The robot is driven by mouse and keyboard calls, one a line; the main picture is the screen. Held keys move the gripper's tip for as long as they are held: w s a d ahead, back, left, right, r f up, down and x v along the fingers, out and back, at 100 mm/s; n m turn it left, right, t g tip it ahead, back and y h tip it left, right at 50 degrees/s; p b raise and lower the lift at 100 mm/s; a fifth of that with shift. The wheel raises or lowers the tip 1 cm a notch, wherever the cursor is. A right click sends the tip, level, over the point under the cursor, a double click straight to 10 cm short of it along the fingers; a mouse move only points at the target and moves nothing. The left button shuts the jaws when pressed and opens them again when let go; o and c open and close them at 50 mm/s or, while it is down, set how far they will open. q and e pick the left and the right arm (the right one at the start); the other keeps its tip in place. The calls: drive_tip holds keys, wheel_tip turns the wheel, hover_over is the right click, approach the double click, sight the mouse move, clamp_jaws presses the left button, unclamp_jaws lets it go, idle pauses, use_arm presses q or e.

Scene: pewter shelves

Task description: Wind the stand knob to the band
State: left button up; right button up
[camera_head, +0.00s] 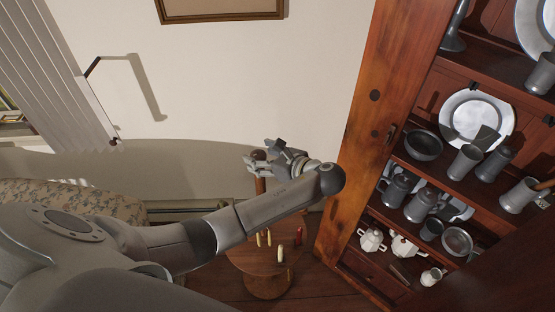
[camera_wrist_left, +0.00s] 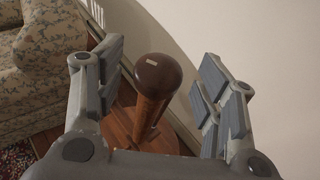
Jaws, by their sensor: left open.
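The stand knob (camera_wrist_left: 157,74) is a dark brown ball with a small pale mark on top, upright on a wooden post (camera_wrist_left: 147,116). In the left wrist view it stands between the two spread fingers of my left gripper (camera_wrist_left: 164,82), with a visible gap on each side. In the head view my left gripper (camera_head: 264,160) is at the top of the post, and the knob (camera_head: 258,155) is partly hidden by the fingers. The round wooden stand (camera_head: 266,285) is below, partly covered by my forearm. I cannot make out the band. My right gripper is not in view.
Several candles (camera_head: 279,254) stand on the stand's top. A wooden cabinet (camera_head: 352,170) with pewter ware is close on the right. A floral sofa (camera_wrist_left: 40,65) is at left. A pale wall (camera_head: 240,80) is behind, with a bracket (camera_head: 100,95).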

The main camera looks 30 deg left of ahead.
use_arm(q)
drive_tip(key=v, duration=1)
drive_tip(key=shift+f, duration=0.15)
